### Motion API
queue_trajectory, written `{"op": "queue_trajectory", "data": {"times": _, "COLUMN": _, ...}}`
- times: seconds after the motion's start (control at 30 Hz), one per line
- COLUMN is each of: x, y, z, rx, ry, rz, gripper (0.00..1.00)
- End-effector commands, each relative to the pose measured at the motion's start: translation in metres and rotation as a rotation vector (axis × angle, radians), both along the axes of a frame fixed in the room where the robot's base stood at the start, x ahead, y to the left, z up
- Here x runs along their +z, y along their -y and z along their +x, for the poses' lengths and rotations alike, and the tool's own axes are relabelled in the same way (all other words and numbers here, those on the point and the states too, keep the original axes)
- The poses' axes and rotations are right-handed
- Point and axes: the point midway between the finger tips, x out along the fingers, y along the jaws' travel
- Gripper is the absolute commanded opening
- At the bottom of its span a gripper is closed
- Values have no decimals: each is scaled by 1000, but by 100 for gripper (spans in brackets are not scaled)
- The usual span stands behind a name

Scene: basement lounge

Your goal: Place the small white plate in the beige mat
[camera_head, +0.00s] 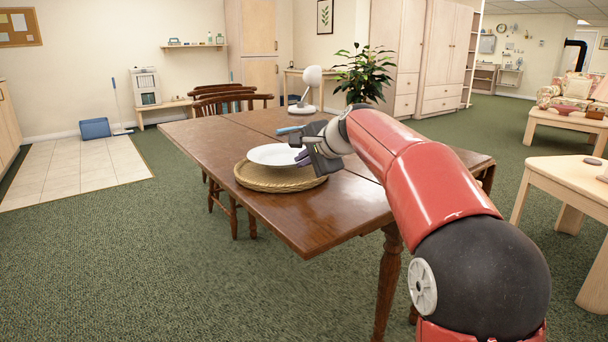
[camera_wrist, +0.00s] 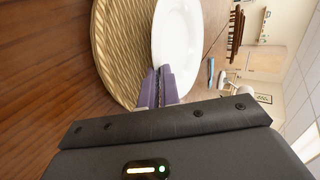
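The small white plate (camera_head: 272,155) is over the round beige woven mat (camera_head: 262,183) on the wooden table. In the wrist view the plate (camera_wrist: 180,40) stands out past one side of the mat (camera_wrist: 118,50). My gripper (camera_head: 303,160) is at the plate's right edge in the head view. In the wrist view its purple fingertips (camera_wrist: 158,84) are close together at the plate's rim, which appears to be between them.
The wooden table (camera_head: 330,205) has free room in front of and right of the mat. A blue item (camera_head: 289,129) lies behind the plate. A white lamp (camera_head: 308,88) and a potted plant (camera_head: 364,75) are farther back. Chairs (camera_head: 228,98) stand at the table's far left side.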

Motion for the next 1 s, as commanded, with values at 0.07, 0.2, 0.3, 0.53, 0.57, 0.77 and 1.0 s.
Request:
{"op": "queue_trajectory", "data": {"times": 0.07, "x": -17, "y": 0, "z": 0, "rx": 0, "ry": -1, "rz": -1, "gripper": 0}}
{"op": "queue_trajectory", "data": {"times": 0.2, "x": -26, "y": 0, "z": 0, "rx": 1, "ry": 1, "rz": 0, "gripper": 0}}
{"op": "queue_trajectory", "data": {"times": 0.3, "x": -25, "y": 0, "z": 0, "rx": 1, "ry": 1, "rz": 0, "gripper": 0}}
{"op": "queue_trajectory", "data": {"times": 0.53, "x": -26, "y": 0, "z": 0, "rx": 1, "ry": -1, "rz": -1, "gripper": 13}}
{"op": "queue_trajectory", "data": {"times": 0.57, "x": -26, "y": 0, "z": 0, "rx": 1, "ry": -1, "rz": -1, "gripper": 13}}
{"op": "queue_trajectory", "data": {"times": 0.77, "x": -24, "y": 1, "z": -2, "rx": 1, "ry": 0, "rz": -1, "gripper": 13}}
{"op": "queue_trajectory", "data": {"times": 1.0, "x": -2, "y": 19, "z": -28, "rx": -2, "ry": 3, "rz": -1, "gripper": 13}}
